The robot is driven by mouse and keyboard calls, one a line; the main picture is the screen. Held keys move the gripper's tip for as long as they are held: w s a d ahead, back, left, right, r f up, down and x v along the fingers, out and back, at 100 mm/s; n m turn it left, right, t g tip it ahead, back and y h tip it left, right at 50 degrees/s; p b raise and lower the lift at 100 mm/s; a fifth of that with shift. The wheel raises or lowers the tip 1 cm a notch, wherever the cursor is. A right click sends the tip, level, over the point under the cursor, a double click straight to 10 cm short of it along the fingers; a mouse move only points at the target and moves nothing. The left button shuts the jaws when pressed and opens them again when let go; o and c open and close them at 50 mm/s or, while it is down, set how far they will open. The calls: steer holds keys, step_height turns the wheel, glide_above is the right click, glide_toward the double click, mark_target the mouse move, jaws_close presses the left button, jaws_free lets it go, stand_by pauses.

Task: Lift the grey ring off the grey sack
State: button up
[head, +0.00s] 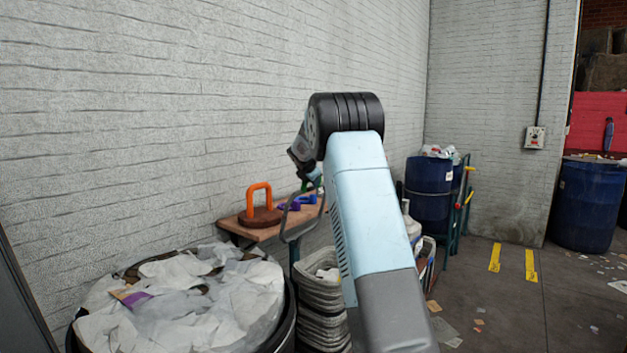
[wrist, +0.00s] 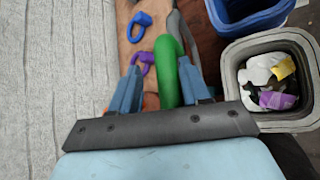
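A thin grey loop (head: 283,226) stands at the bench's near right edge in the head view. A grey curved piece (wrist: 181,27) in the wrist view may be the same loop. I cannot make out a grey sack under it. My gripper (wrist: 160,88) is open, pointing down over the bench. A thick green curved handle (wrist: 166,65) shows between its blue fingers, nearer the right one; contact cannot be told. In the head view, my arm hides most of the gripper and part of the loop.
The wooden bench (head: 262,233) by the white wall holds an orange handle (head: 259,187) on a brown round base, a blue ring (wrist: 141,19) and a purple ring (wrist: 148,57). A grey bin (wrist: 235,65) with scraps and a blue bin (wrist: 240,14) stand right of the bench.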

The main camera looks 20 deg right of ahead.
steer(key=shift+f, duration=0.2)
steer(key=shift+a, duration=0.1)
steer(key=shift+s+r, duration=0.1)
steer(key=v, duration=1.3)
steer(key=shift+s+r, duration=0.15)
steer(key=shift+s, duration=0.1)
steer(key=shift+a, duration=0.1)
